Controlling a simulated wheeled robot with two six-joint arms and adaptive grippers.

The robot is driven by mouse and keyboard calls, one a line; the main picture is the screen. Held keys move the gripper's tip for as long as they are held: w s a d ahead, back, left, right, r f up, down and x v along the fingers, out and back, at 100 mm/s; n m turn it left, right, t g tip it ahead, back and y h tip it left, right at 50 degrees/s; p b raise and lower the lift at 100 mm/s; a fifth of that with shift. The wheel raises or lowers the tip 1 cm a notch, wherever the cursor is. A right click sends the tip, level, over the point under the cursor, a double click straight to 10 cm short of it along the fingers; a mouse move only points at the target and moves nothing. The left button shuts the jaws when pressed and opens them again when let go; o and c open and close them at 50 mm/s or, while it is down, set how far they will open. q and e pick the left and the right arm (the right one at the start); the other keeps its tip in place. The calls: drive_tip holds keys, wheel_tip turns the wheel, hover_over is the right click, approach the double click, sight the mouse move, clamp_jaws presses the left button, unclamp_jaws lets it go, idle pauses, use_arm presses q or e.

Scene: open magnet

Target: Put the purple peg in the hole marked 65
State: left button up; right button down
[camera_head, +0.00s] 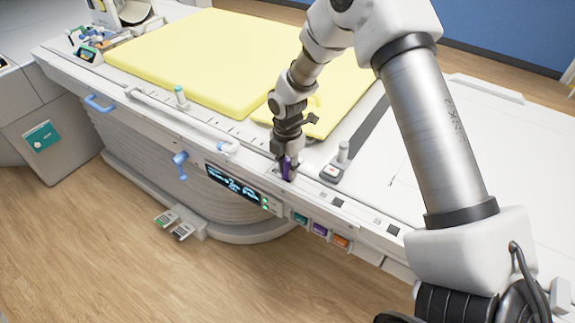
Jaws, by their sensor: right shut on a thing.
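The purple peg (287,170) is upright at the front edge rail of the table. My right gripper (288,157) is shut on it from above. The peg's lower end is at or just above the rail, and I cannot tell whether it sits in a hole. Small dark square marks (338,202) lie along the rail to the right of the peg, with another mark (393,230) further right. No number 65 is legible, and the surface right under the peg is hidden. My left gripper is not in view.
A display (232,184) and coloured blocks (319,229) are on the front side. A yellow mattress (200,60) lies behind.

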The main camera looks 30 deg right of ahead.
drive_tip(key=shift+f, duration=0.3)
drive_tip(key=c, duration=0.9)
unclamp_jaws()
